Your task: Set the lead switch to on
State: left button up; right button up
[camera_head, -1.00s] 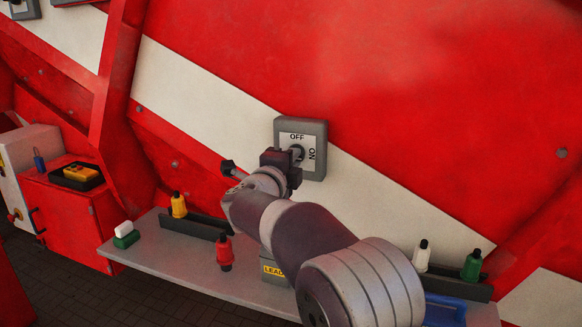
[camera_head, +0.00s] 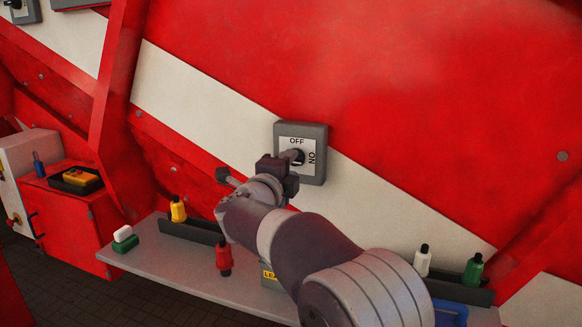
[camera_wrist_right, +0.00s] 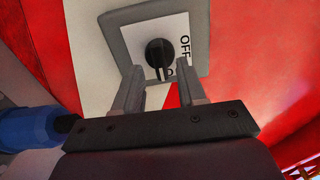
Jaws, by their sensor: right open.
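The grey switch box (camera_head: 318,135) is on the red and white wall, with a white plate marked OFF at the top and ON at the right. Its black round knob (camera_wrist_right: 158,53) shows in the right wrist view, with its grip bar running down the picture toward a partly hidden label. OFF reads sideways to its right. My right gripper (camera_wrist_right: 158,84) is open, its two fingers in front of the knob and apart from it. In the head view the right gripper (camera_head: 292,162) partly covers the knob. My left gripper is not in view.
A grey shelf (camera_head: 190,276) below carries yellow (camera_head: 178,209), red (camera_head: 223,257), white (camera_head: 422,258) and green (camera_head: 473,269) plugs. A box with a partly hidden yellow label (camera_head: 269,274) stands behind my arm. A red cabinet (camera_head: 75,230) is at the left.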

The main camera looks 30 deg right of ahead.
jog(key=b+v, duration=0.1)
jog(key=v, duration=1)
jog(key=shift+b, duration=0.3)
